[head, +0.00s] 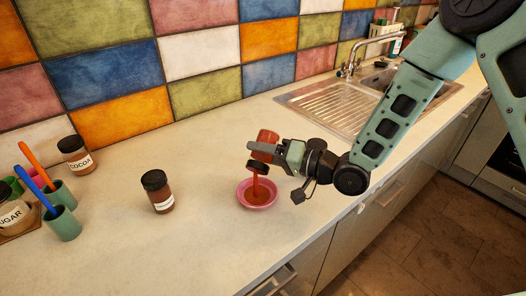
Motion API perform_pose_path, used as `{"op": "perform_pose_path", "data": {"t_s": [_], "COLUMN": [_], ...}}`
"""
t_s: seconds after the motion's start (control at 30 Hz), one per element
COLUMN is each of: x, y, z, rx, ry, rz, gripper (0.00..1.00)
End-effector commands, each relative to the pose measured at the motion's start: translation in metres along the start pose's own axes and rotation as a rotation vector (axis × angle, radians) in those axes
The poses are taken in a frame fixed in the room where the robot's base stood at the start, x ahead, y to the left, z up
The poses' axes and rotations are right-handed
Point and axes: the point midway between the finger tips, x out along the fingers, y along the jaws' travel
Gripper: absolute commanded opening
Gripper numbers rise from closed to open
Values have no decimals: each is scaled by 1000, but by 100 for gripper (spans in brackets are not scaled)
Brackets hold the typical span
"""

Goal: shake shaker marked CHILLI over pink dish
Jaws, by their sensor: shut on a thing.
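My gripper (266,150) is shut on a red shaker (268,136) with a black cap (258,166). The shaker is turned over, cap down and slightly tilted, above the pink dish (274,197). No lettering on it can be read from here. A reddish-brown stream runs from the cap down to the dish, and reddish-brown powder (257,198) lies in the dish's middle. The dish stands on the counter near its front edge.
A dark-capped jar (158,192) with an unreadable label stands left of the dish. A COCOA jar (76,156), SUGAR jar (12,212) and green cups (62,224) with orange and blue handles are farther left. A sink (345,103) lies behind right.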

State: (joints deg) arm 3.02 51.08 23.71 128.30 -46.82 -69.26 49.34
Motion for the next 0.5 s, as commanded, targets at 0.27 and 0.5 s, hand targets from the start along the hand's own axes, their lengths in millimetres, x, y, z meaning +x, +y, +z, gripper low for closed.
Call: {"op": "perform_pose_path", "data": {"t_s": [0.27, 0.5], "x": [1, 0], "y": [6, 3], "z": [3, 1], "rx": [-1, 51], "ry": [1, -3], "rz": [-2, -1], "gripper": [22, 22]}}
